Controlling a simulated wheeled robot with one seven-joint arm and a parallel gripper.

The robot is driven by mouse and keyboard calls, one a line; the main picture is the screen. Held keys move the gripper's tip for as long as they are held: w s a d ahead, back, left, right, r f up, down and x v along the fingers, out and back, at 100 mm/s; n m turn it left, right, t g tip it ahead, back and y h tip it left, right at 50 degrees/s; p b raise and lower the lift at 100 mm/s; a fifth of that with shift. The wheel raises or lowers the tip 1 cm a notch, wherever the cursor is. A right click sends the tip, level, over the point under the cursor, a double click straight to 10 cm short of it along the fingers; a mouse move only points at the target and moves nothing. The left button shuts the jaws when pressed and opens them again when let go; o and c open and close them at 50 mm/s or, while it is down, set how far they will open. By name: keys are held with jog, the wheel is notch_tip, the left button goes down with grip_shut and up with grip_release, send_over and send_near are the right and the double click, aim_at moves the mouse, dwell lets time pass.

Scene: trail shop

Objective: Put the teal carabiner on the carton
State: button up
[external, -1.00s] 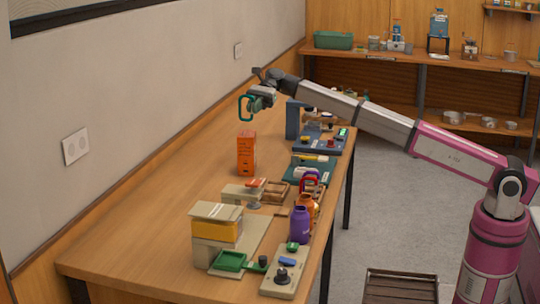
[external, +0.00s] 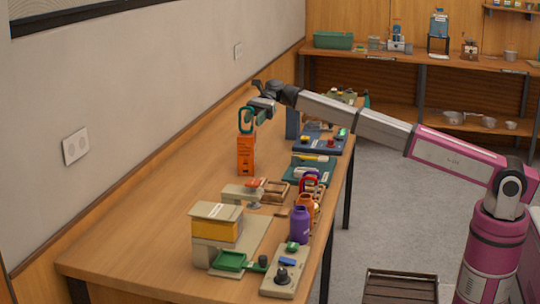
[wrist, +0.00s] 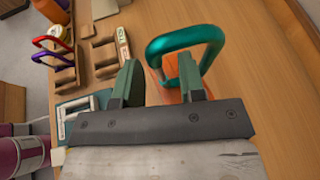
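The teal carabiner (external: 246,112) stands upright on top of the orange carton (external: 245,157), its lower end appearing to touch the carton's top. My gripper (external: 261,110) is beside its upper part. In the wrist view my gripper's green fingers (wrist: 160,78) are apart, with a clear gap between them. The carabiner (wrist: 188,37) rises just beyond the fingertips, one side passing through the gap and the other behind the right finger. A strip of the carton (wrist: 171,66) shows inside the loop.
Nearer on the bench (external: 165,190) are a beige and yellow box (external: 217,232), a purple bottle (external: 299,225), an orange bottle and a wooden tray (external: 274,192). A blue device (external: 318,141) stands right of the carton. The wood left of the carton is bare.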

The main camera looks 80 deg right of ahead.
jog(key=shift+r, duration=0.15)
jog(key=v, duration=1.2)
jog(key=s+a+f+g+h, duration=0.2)
jog(key=s+a+f+h, duration=0.35)
jog(key=s, duration=0.75)
jog(key=s+a+f+n+g+h, duration=0.1)
jog(key=s+a+f+h, duration=0.1)
jog(key=s+a+f, duration=0.7)
jog(key=s+a+f+g+h, duration=0.3)
jog(key=s+f, duration=0.6)
jog(key=s, duration=0.7)
jog(key=a+f+n+t+h, duration=0.2)
jog(key=a+f+n, duration=0.35)
jog(key=f, duration=0.85)
jog(key=d+f+n+t, duration=0.1)
jog(key=d+f+n, duration=1.1)
jog(key=f, duration=0.3)
jog(key=shift+w+d+n+h, duration=0.25)
jog(key=shift+w+n+h, duration=0.1)
